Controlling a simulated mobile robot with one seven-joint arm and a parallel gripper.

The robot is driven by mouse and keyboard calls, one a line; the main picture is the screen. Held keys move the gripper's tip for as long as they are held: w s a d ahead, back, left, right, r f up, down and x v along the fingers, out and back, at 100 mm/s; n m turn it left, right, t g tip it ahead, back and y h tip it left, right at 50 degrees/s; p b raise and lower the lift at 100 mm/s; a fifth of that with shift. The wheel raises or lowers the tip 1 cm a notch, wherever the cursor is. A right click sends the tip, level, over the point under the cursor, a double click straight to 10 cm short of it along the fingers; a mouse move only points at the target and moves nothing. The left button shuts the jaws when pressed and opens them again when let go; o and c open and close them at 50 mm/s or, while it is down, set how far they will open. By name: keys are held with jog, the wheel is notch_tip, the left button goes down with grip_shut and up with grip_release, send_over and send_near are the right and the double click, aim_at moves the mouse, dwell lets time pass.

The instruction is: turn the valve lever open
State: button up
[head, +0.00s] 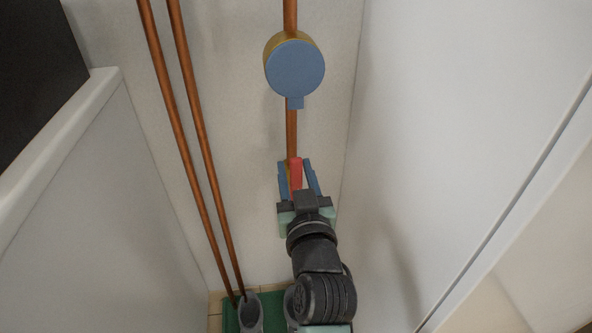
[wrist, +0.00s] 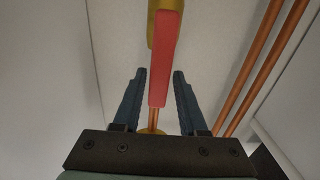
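The red valve lever (head: 295,173) sits on a vertical copper pipe below a blue round meter. In the wrist view the lever (wrist: 165,60) runs along the pipe line from a brass valve body (wrist: 153,24), its free end between my fingers. My gripper (head: 297,165) is open, its two blue fingers on either side of the lever. In the wrist view my gripper (wrist: 159,72) shows a gap between each finger and the lever. The valve body is mostly hidden behind the lever and fingers in the head view.
The blue round meter (head: 295,68) is on the same pipe (head: 291,130) above the valve. Two more copper pipes (head: 190,140) run down at the left. A white panel (head: 460,130) stands close on the right, and a low white wall (head: 90,210) on the left.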

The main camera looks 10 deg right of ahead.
jog(key=shift+o, duration=0.8)
jog(key=shift+s, duration=0.1)
jog(key=s+p, duration=0.2)
jog(key=s, duration=1)
jog(key=shift+s, duration=0.4)
